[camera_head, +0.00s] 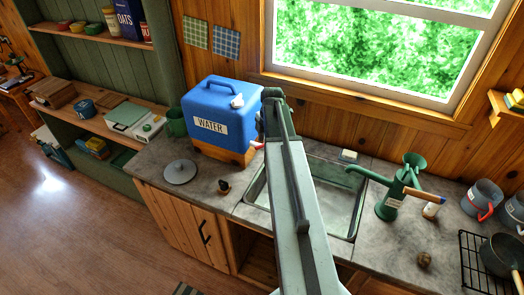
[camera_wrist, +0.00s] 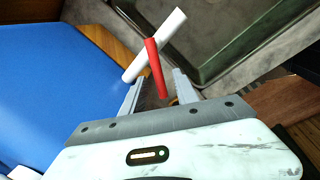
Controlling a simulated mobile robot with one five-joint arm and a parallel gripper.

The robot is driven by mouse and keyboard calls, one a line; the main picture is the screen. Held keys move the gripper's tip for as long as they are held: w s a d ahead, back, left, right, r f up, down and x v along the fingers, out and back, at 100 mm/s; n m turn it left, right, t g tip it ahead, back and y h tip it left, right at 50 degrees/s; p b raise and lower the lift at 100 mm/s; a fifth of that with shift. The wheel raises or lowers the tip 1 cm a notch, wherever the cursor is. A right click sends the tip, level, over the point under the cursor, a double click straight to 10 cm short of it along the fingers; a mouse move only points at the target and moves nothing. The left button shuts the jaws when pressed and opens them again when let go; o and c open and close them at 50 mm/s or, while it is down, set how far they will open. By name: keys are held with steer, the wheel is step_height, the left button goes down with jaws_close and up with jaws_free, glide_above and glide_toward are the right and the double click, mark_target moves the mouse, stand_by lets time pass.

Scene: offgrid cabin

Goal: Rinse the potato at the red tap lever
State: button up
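A blue water container (camera_head: 214,106) labelled WATER stands on the counter left of the sink (camera_head: 342,200). Its red tap lever (camera_head: 257,145) shows just left of my arm. In the wrist view the red lever (camera_wrist: 154,62) crosses a white spout (camera_wrist: 172,28). My gripper (camera_wrist: 159,78) is open, with one finger on either side of the lever's lower end; I cannot tell whether they touch it. In the head view my arm hides the gripper. A small brown round thing, probably the potato (camera_head: 424,259), lies on the counter right of the sink.
A green hand pump (camera_head: 396,190) stands right of the sink. Mugs (camera_head: 481,199), a wire rack and a dark pot (camera_head: 500,254) are at the far right. A grey lid (camera_head: 180,172) and a small dark object (camera_head: 223,187) lie on the left counter.

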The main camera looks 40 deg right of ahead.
steer(key=shift+w+f, duration=0.1)
steer(key=shift+f, duration=0.5)
steer(key=shift+r, duration=0.15)
jaws_close()
stand_by(0.8)
steer(key=shift+a, duration=0.1)
